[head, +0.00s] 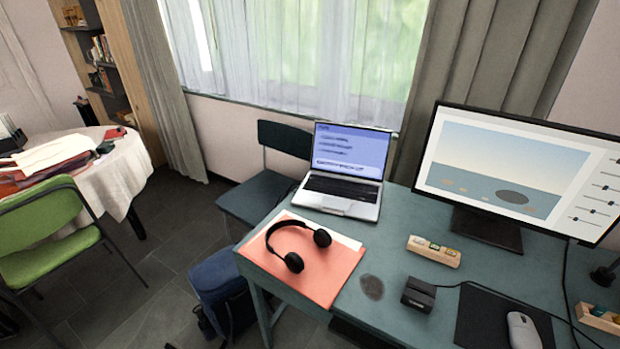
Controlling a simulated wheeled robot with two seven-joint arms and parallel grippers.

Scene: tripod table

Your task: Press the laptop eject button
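An open silver laptop (341,195) stands at the back left of the teal desk (385,255), its lit blue screen facing me. No eject button can be made out on it at this size. A small wooden block (434,251) with several coloured pieces on top lies right of the laptop. A small black box (418,295) sits nearer to me, with a cable running from its right side. I cannot tell whether either carries the button. Neither of my grippers is in view.
Black headphones (291,250) rest on an orange folder (318,276) at the desk's left. A large monitor (515,168) stands at the back right. A mouse (522,331) lies on a dark pad (487,321). A chair (258,192) and blue bag (222,290) flank the desk's left side.

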